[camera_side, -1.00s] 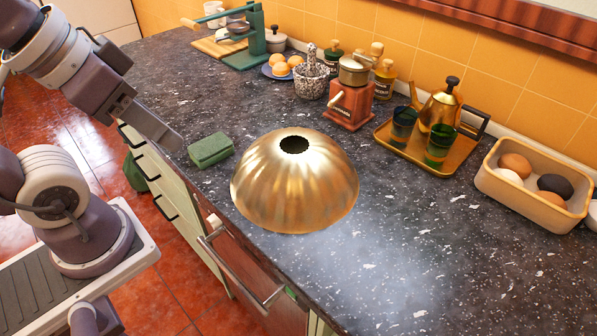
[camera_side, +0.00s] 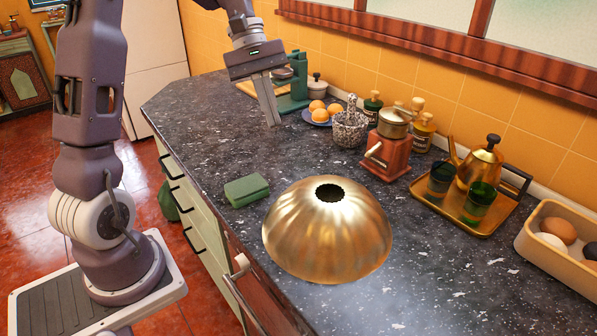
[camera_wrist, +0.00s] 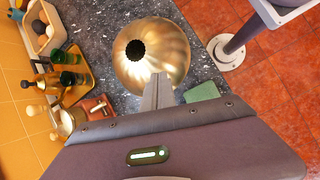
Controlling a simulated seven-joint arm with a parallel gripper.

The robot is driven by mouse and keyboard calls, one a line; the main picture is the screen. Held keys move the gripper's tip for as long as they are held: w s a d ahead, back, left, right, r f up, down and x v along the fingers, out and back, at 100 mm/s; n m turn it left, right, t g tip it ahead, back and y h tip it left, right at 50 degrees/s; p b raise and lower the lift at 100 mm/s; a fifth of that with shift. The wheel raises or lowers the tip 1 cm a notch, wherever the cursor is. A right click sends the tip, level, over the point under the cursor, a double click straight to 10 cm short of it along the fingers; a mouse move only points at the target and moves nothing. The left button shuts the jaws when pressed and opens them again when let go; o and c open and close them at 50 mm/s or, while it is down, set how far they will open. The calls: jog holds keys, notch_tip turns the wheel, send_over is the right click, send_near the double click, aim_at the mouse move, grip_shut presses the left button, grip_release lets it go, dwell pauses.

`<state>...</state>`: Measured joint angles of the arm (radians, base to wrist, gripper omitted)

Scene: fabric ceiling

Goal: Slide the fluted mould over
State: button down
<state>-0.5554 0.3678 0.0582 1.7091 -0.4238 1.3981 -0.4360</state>
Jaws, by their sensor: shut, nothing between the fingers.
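The fluted mould (camera_side: 327,240) is a golden dome with a dark scalloped hole in its top. It sits wide side down on the dark speckled counter, near the front edge. In the wrist view the mould (camera_wrist: 170,50) lies beyond my fingertips, which overlap its lower edge in the picture. My gripper (camera_side: 273,123) is shut and empty, pointing down over the counter behind the mould and apart from it. My gripper also shows in the wrist view (camera_wrist: 159,78).
A green sponge (camera_side: 247,190) lies left of the mould. Behind stand a red grinder (camera_side: 386,157), a speckled mortar (camera_side: 349,130) and a plate of orange fruit (camera_side: 318,113). A gold tray (camera_side: 470,218) with kettle and glasses stands right. The counter (camera_side: 215,130) left of the gripper is clear.

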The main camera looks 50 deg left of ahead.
jog(key=w+a+f+n+h, duration=0.3)
jog(key=a+f+n, duration=0.25)
jog(key=a, duration=0.25)
jog(key=shift+m+t, duration=0.3)
jog(key=shift+m, duration=0.05)
jog(key=x, duration=0.8)
jog(key=d+x, duration=0.1)
jog(key=x, duration=0.3)
jog(key=shift+w+d+r, duration=0.1)
jog(key=shift+w+r, duration=0.05)
jog(key=shift+r, duration=0.1)
jog(key=shift+d, duration=0.6)
jog(key=d, duration=2.7)
jog(key=shift+w, duration=0.45)
jog(key=shift+a, duration=0.1)
